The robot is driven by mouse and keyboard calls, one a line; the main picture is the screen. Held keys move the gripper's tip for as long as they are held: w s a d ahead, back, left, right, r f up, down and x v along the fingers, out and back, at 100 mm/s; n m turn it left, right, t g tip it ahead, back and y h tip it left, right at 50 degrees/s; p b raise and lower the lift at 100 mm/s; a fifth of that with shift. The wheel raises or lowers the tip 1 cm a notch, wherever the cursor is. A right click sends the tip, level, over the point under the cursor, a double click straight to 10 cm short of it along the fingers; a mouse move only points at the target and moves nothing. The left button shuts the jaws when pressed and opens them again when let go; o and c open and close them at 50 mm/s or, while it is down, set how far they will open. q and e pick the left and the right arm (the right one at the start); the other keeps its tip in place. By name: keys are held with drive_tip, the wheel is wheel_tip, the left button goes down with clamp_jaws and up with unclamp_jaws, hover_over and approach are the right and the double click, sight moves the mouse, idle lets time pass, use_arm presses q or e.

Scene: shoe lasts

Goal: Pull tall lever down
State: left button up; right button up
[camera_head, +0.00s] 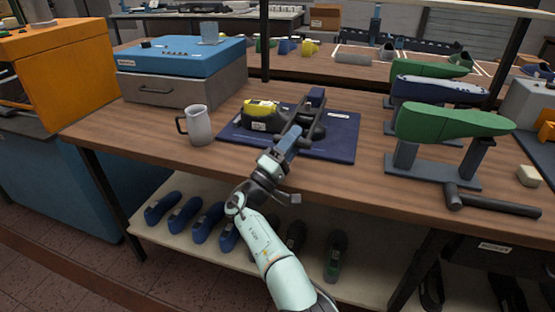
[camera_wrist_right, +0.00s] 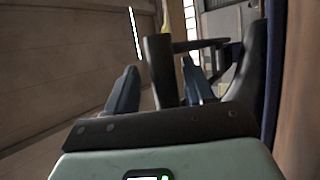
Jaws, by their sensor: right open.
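A dark device stands on a navy mat (camera_head: 342,146) on the workbench, holding a black-and-yellow shoe last (camera_head: 262,115). A dark bar with a navy block (camera_head: 316,97) at its upper end rises at the device's right; it looks like the tall lever. My right gripper (camera_head: 290,138) reaches in from the front, close to this bar and in front of the device. In the right wrist view the two blue fingers (camera_wrist_right: 160,90) stand apart, with a dark upright part (camera_wrist_right: 160,62) showing between them. Contact cannot be told. My left gripper is out of view.
A grey mug (camera_head: 200,126) stands left of the mat, near a blue-topped machine (camera_head: 182,62). Green lasts on stands (camera_head: 452,122) and a hammer (camera_head: 490,204) are at the right. Several shoe lasts lie on the shelf (camera_head: 160,240) below. Bare bench lies right of the mat.

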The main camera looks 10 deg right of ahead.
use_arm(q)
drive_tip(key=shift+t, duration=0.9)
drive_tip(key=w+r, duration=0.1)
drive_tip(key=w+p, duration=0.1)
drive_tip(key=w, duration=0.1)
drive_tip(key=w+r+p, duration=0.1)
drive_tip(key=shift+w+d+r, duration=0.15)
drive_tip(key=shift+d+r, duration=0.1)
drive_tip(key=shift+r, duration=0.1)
use_arm(e)
drive_tip(key=v, duration=1.2)
drive_tip(key=shift+s+a, duration=0.25)
drive_tip(key=shift+a, duration=0.1)
